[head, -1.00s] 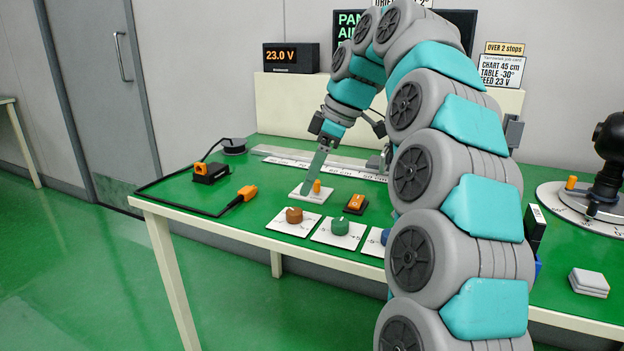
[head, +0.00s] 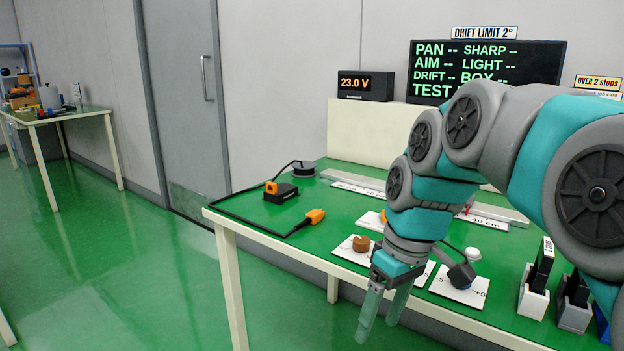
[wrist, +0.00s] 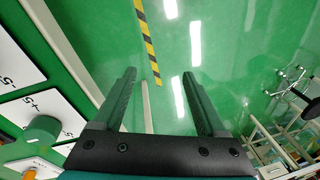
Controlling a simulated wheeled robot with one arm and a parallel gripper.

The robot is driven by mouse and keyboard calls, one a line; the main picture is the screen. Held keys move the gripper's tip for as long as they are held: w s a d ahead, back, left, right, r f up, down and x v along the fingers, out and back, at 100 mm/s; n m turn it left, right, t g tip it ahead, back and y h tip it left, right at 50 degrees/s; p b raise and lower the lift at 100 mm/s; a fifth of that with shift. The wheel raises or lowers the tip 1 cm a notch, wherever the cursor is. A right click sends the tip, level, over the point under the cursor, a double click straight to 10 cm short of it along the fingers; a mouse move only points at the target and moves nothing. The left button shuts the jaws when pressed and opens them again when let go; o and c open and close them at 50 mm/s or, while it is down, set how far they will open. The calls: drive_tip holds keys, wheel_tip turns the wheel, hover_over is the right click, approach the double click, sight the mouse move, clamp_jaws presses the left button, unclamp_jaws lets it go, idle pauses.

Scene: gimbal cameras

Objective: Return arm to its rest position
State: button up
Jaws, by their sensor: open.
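My gripper (head: 383,318) hangs at the front edge of the green-topped table (head: 330,222), its teal fingers pointing down, spread apart and empty. My arm of grey and teal segments arches in from the right in the head view and hides part of the table.
A black display (head: 487,68) is behind. Floor at left is open.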

drive_tip(key=s+d+f+m+h, duration=0.1)
drive_tip(key=s+d+f+m, duration=0.1)
drive_tip(key=s+f, duration=0.5)
drive_tip(key=s+d+f+m+g+h, duration=0.1)
drive_tip(key=s+f+m, duration=0.4)
drive_tip(key=s, duration=0.7)
wheel_tip(320, 180, down, 2)
drive_tip(key=shift+s+d+f, duration=0.1)
drive_tip(key=shift+s+d, duration=0.2)
drive_tip(key=shift+d, duration=0.45)
